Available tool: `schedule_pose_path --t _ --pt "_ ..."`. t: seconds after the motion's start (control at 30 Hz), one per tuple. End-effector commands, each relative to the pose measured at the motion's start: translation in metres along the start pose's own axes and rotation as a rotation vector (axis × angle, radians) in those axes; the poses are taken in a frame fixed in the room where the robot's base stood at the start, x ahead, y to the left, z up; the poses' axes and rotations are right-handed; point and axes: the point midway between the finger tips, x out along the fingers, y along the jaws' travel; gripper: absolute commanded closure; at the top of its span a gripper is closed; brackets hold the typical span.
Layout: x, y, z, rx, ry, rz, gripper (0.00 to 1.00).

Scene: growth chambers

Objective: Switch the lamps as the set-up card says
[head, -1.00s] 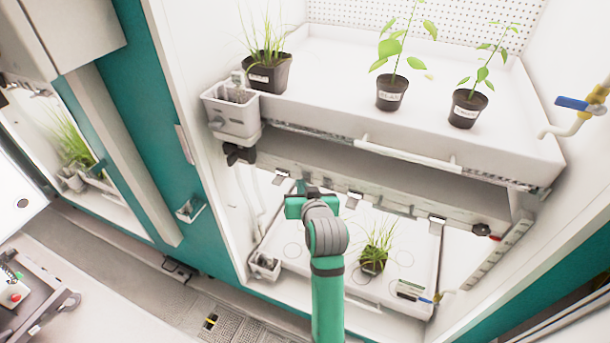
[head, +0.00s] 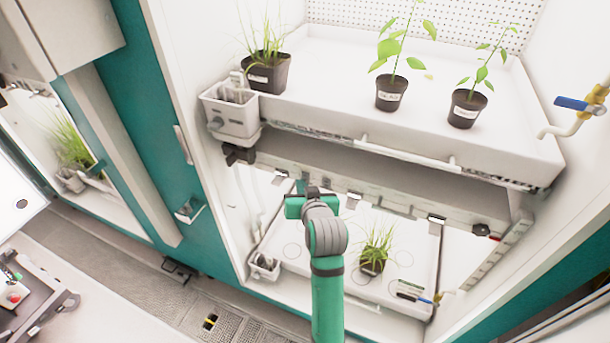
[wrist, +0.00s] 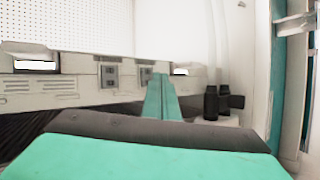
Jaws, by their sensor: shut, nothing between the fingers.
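My gripper (head: 299,203) is shut and empty, in front of the underside of the lamp bar (head: 395,190) below the upper tray. In the wrist view my gripper's teal fingers (wrist: 160,97) point at a pale panel (wrist: 75,90). That panel carries two grey switches, a left switch (wrist: 110,76) and a right switch (wrist: 147,75), the right one partly behind the fingers. Bright white rectangles sit beyond them, a left one (wrist: 35,65) and a right one (wrist: 186,68). I cannot read the switch positions or tell whether the fingers touch the panel. No set-up card is legible.
The upper tray (head: 320,105) holds three potted plants. A blue-handled valve (head: 575,103) is at right.

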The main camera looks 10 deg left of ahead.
Motion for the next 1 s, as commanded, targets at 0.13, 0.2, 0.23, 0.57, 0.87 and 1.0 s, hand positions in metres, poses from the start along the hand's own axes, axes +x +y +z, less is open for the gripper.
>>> schedule_pose_path --t 0.13,0.2,0.23,0.57,0.87,1.0 --pt "0.0 0.0001 0.0 0.0 0.0 0.0 1.0" --pt "0.0 0.0001 0.0001 0.0 0.0 0.0 1.0" --pt "0.0 0.0001 0.0 0.0 0.0 0.0 1.0" --pt "0.0023 0.0017 -0.0021 0.0 0.0 0.0 1.0" --pt "0.0059 0.0019 -0.0042 -0.001 -0.001 -0.002 1.0" --pt "0.006 0.0012 -0.0042 -0.001 -0.001 -0.003 1.0"
